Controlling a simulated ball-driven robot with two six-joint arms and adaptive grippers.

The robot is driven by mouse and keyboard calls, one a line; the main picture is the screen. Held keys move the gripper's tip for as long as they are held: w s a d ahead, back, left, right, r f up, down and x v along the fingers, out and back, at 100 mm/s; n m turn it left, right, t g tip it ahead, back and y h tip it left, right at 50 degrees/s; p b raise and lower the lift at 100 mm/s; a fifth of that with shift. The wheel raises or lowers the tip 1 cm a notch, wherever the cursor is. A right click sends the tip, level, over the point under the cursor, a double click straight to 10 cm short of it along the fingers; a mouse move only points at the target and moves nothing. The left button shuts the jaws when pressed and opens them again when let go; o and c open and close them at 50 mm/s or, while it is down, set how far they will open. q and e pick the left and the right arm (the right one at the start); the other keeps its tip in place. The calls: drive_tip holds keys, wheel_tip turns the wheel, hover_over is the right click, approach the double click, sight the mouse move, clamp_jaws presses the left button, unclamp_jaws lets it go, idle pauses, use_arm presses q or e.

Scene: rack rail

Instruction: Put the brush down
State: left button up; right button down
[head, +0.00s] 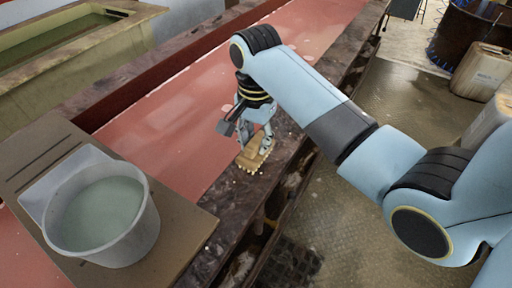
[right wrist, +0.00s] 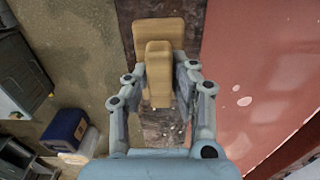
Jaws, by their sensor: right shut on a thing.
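The brush (head: 252,157) is a pale wooden block with a raised grip and light bristles along its lower edge. It is at the dark stone ledge beside the red surface, and I cannot tell whether its bristles touch the ledge. My right gripper (head: 258,138) points down from above and is shut on the brush. In the right wrist view the brush (right wrist: 158,32) shows its tan top, with its raised grip between the fingers of the right gripper (right wrist: 160,80). My left gripper is not in view.
A grey bucket (head: 141,235) of cloudy water stands on a brown board (head: 188,238) to the left. The dark stone ledge (head: 222,236) is bare in front of the brush. The red surface (head: 170,135) beyond is wet and clear. A floor (head: 335,220) lies below on the right.

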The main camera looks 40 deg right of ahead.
sight(256, 153)
drive_tip(key=shift+f+p, duration=0.3)
drive_tip(key=shift+f, duration=1.65)
drive_tip(key=shift+f, duration=0.1)
drive_tip(key=c, duration=1.1)
unclamp_jaws()
wheel_tip(256, 153, up, 12)
drive_tip(key=shift+r+b, duration=0.1)
drive_tip(key=shift+b, duration=0.55)
